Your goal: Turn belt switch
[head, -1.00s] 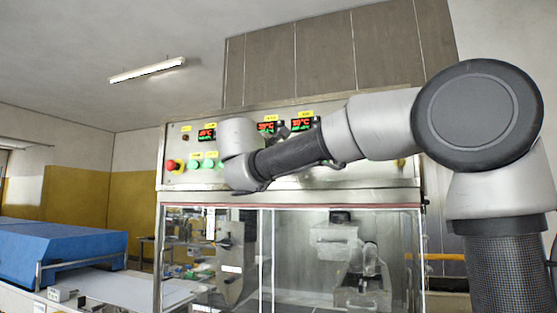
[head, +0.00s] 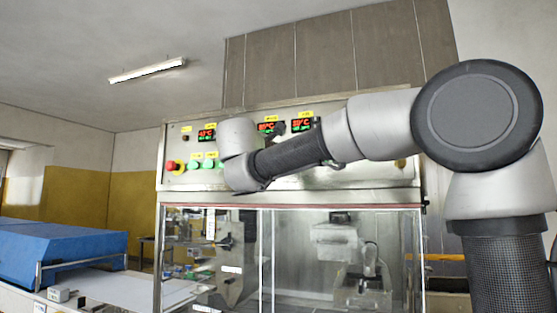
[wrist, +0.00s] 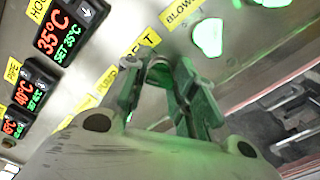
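The control panel (head: 292,180) faces me in the head view. In the wrist view, the yellow BELT label (wrist: 140,45) is above a small rounded grey-green switch (wrist: 160,73), partly hidden by my gripper. My gripper (wrist: 162,72) reaches up from the bottom of the wrist view with its two fingers apart, one on each side of the switch. Whether the fingers touch it, I cannot tell. Which way the switch is turned is not clear. In the head view my own arm hides the gripper and this switch.
Red temperature displays (wrist: 60,27) are on the left. A red emergency button (head: 171,165) is at the panel's left. A glass-fronted enclosure (head: 290,255) lies below, and a blue machine (head: 65,252) stands left.

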